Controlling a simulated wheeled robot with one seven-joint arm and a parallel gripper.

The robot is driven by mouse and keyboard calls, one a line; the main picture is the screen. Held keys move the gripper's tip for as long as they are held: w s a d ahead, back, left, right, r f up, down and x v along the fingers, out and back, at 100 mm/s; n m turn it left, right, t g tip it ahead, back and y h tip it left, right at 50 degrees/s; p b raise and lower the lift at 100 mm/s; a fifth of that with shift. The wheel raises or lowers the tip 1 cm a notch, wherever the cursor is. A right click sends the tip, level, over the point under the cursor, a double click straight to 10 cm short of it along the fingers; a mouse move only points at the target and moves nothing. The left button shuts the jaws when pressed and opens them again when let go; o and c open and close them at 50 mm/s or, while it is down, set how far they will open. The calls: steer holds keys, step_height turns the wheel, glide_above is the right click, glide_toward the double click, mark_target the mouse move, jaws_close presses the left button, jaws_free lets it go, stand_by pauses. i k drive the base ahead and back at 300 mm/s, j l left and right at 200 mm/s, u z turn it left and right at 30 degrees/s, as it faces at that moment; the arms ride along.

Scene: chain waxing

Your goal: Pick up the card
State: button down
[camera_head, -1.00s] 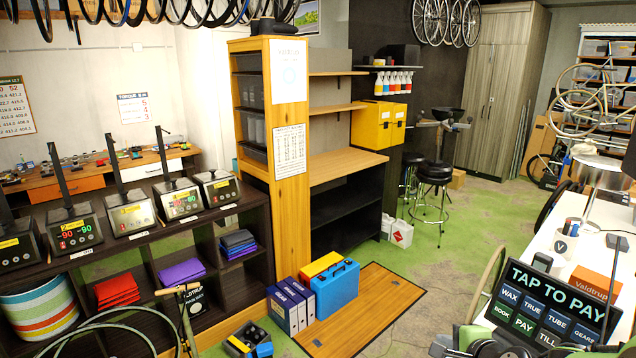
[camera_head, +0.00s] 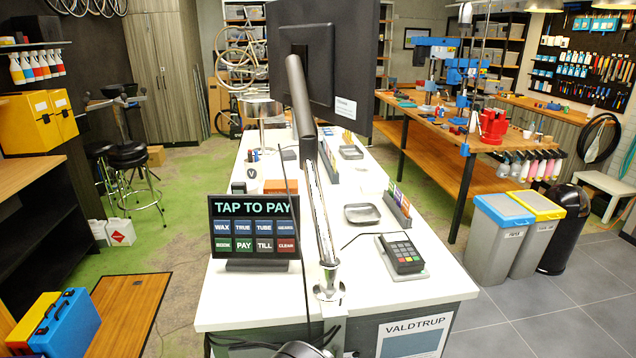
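I cannot make out a single loose card on the white counter (camera_head: 300,185). Colourful flat items stand in a grey rack (camera_head: 398,210) at the counter's right edge; I cannot tell whether one is the card. A card reader with keys (camera_head: 403,255) lies near the front right. A small grey tray (camera_head: 361,213) sits behind it and looks empty. A "TAP TO PAY" screen (camera_head: 254,228) stands at the front left. My gripper is not clearly in view; only a dark rounded part shows at the bottom edge.
A metal post (camera_head: 322,220) carrying a large dark monitor (camera_head: 318,65) rises from the counter and hides part of it. Bins (camera_head: 500,235) stand to the right on grey tiles. A blue case (camera_head: 65,325) and a wooden floor board (camera_head: 130,312) are at the lower left.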

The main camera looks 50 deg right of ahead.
mark_target(391, 184)
steer(key=z, duration=2.2)
